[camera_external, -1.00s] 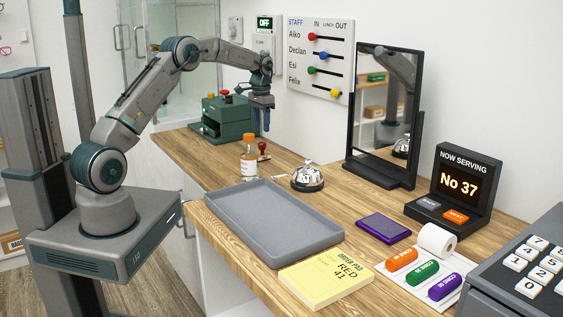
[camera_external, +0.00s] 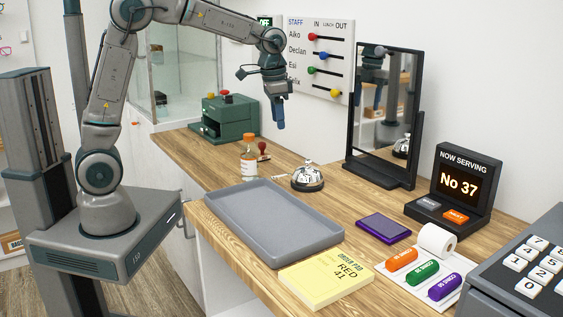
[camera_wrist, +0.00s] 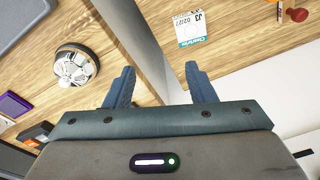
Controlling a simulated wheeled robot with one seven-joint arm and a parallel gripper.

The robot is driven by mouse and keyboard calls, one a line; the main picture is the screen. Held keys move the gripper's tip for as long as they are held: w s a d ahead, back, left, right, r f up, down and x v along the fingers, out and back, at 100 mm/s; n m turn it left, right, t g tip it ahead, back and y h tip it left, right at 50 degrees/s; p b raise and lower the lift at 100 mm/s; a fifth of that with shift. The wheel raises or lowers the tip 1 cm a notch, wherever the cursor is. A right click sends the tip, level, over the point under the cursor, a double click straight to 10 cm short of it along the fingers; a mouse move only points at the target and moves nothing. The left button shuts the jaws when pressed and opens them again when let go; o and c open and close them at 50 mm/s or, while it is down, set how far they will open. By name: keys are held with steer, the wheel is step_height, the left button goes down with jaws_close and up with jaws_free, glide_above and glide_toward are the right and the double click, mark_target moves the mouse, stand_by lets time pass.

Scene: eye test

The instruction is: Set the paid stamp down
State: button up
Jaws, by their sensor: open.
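A small stamp with a red knob handle (camera_external: 263,148) stands upright on the wooden counter, just right of the orange-capped bottle. In the wrist view a red knob that looks like the stamp's (camera_wrist: 298,14) shows at the top right edge. I cannot read any label on it. My gripper (camera_external: 279,122) is in the air near the wall, above and to the right of the stamp and apart from it. In the wrist view its two blue fingers (camera_wrist: 160,88) are spread with nothing between them.
The orange-capped bottle (camera_external: 249,160), bell (camera_external: 307,177), grey tray (camera_external: 232,222), purple pad (camera_external: 383,228) and yellow order pad (camera_external: 325,281) are on the counter. A mirror (camera_external: 350,150) stands right of my gripper. A paper slip (camera_wrist: 190,28) shows in the wrist view.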

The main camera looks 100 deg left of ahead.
steer(key=s+d+m+t, duration=0.1)
steer(key=s+d, duration=0.2)
steer(key=d, duration=0.6)
steer(key=s+d+m, duration=0.2)
steer(key=s+d, duration=0.1)
steer(key=d, duration=0.7)
steer(key=s+d+f+m+t, duration=0.1)
steer(key=s+d+f, duration=0.2)
steer(key=s+d, duration=0.6)
steer(key=shift+s+m+h, duration=0.4)
